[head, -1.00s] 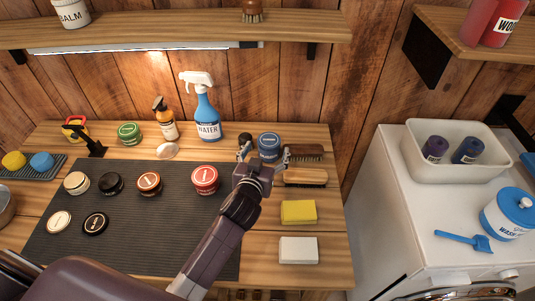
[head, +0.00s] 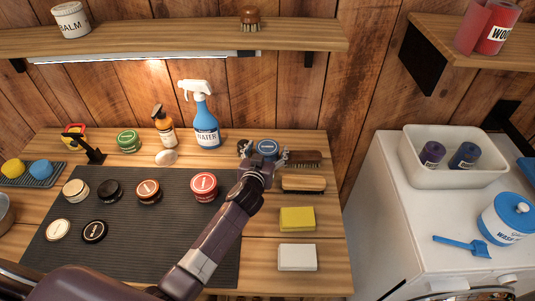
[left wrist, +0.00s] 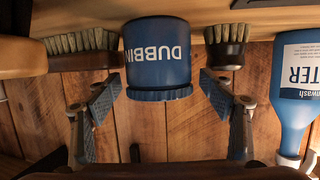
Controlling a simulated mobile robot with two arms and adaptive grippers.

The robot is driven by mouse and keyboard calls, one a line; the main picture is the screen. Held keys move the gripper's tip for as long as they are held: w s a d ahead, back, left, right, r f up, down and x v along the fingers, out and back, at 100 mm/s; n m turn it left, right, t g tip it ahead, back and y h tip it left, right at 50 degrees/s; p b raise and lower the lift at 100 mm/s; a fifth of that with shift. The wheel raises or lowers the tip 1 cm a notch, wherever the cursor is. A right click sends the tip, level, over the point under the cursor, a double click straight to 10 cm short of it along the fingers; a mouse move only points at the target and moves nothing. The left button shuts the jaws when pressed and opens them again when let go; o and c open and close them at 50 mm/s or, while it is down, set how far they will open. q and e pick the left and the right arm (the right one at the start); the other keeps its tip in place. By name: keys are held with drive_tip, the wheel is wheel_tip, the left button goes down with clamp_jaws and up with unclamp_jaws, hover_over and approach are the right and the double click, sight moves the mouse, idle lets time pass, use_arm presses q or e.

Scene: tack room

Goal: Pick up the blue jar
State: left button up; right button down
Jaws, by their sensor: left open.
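The blue jar (head: 267,149) stands upright at the back of the wooden workbench, between a small dark brush and a long wooden brush. In the left wrist view, which is upside down, the jar (left wrist: 157,55) shows its white DUBBIN label and ribbed blue lid. My left gripper (head: 264,154) is at the jar, partly covering its front in the head view. It is open, and its two pads (left wrist: 160,98) are on either side of the jar near the lid, with visible gaps. My right gripper is not in view.
The small brush (left wrist: 227,45) and long brush (left wrist: 80,42) flank the jar closely. A blue spray bottle (head: 206,125) stands left of it. Another brush (head: 303,184), a yellow sponge (head: 297,219) and a white block (head: 297,257) lie to the right. A shelf (head: 180,37) hangs above.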

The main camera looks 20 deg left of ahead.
use_arm(q)
drive_tip(key=shift+w, duration=0.2)
drive_tip(key=shift+c, duration=0.4)
drive_tip(key=c, duration=1.3)
drive_tip(key=shift+c, duration=0.5)
drive_tip(key=shift+r, duration=0.15)
